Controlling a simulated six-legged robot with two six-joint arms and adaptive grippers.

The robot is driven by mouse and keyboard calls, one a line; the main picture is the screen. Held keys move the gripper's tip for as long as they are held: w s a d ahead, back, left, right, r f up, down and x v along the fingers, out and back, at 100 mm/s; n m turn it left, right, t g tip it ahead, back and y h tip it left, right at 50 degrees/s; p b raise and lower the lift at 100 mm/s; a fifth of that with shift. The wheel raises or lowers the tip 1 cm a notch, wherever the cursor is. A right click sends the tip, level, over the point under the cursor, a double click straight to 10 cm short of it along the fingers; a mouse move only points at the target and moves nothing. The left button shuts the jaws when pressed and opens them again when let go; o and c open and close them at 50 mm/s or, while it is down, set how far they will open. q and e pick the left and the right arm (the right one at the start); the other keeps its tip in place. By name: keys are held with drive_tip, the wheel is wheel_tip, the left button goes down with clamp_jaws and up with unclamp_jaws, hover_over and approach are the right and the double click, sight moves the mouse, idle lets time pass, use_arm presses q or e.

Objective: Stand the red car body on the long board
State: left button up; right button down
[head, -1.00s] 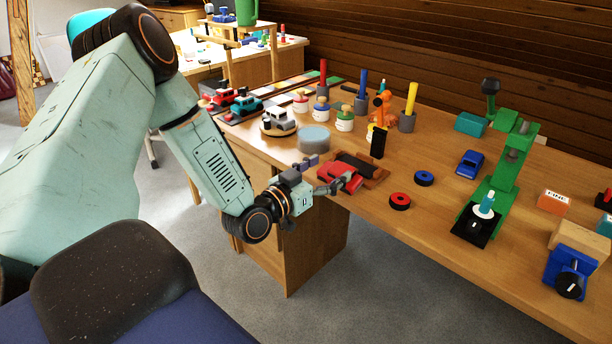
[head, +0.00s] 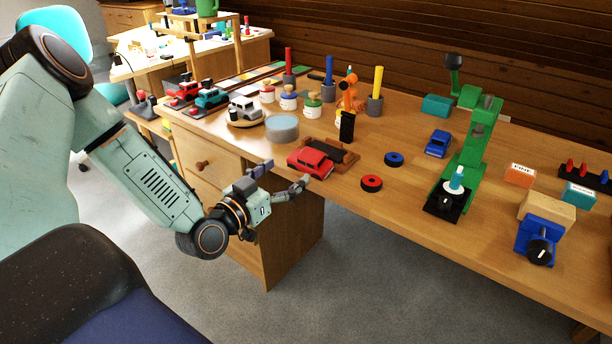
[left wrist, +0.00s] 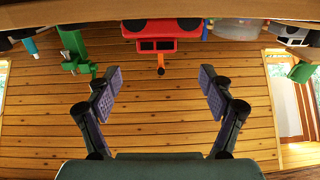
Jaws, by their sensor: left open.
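The red car body (head: 311,162) sits at the bench's front edge, against or on a brown wooden tray (head: 346,158). It also shows upside down at the top of the left wrist view (left wrist: 163,27). My left gripper (head: 284,176) is open and empty, in front of the bench edge and just front-left of the car. Its two fingers (left wrist: 160,88) stand wide apart in the left wrist view. Long low strips with coloured patches (head: 262,75) run along the back left of the bench; I cannot tell which is the long board. My right gripper is not in view.
Red and teal vehicles (head: 211,97), a white car (head: 243,107) and a round grey-blue tin (head: 282,127) stand left. An orange figure (head: 349,92) and paint pots stand behind the tray. Red (head: 371,183) and blue rings lie right, before a green press (head: 474,150).

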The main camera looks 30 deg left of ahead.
sight(310, 155)
use_arm(q)
drive_tip(key=shift+w+f+b, duration=0.1)
drive_tip(key=shift+w+b, duration=0.3)
drive_tip(key=shift+w, duration=0.25)
drive_tip(key=shift+w+d+b, duration=0.2)
drive_tip(key=shift+w+b, duration=0.45)
drive_tip(key=shift+w, duration=0.5)
drive_tip(key=w, duration=0.1)
drive_tip(key=w+b, duration=0.2)
drive_tip(key=shift+w+d, duration=0.25)
drive_tip(key=shift+w, duration=0.1)
drive_tip(key=shift+w+b, duration=0.35)
drive_tip(key=shift+w, duration=0.15)
drive_tip(key=shift+s+r, duration=0.1)
drive_tip(key=shift+r, duration=0.1)
drive_tip(key=shift+c, duration=0.3)
